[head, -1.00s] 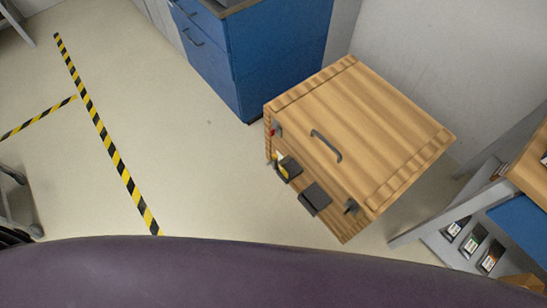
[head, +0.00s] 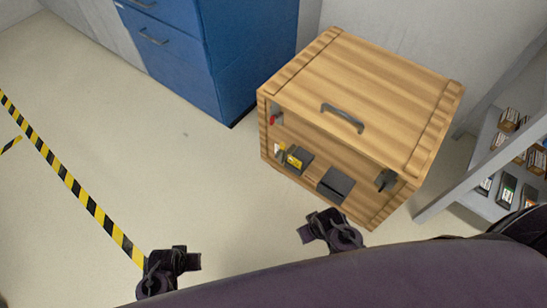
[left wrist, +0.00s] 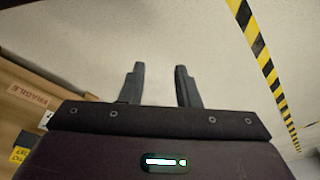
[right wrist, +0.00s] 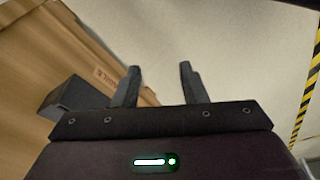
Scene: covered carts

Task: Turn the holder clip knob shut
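A wooden box-like cart (head: 375,90) with a grey lid handle (head: 343,118) stands right of centre in the head view. A dark knob-like fitting (head: 386,180) sits at the right of its front, and a small red part (head: 276,118) at the left; I cannot tell for sure which is the holder clip knob. My left gripper (head: 190,261) is open and empty over the floor, left of the cart. My right gripper (head: 311,228) is open and empty, just in front of the cart. Both wrist views show spread fingers, left (left wrist: 160,82) and right (right wrist: 158,82), touching nothing.
A dark grey block (head: 335,185) and a dark box with a yellow label (head: 296,159) are at the cart's front. A blue cabinet (head: 215,60) stands behind left. A grey shelf (head: 470,165) with small boxes is at right. Floor at left is clear.

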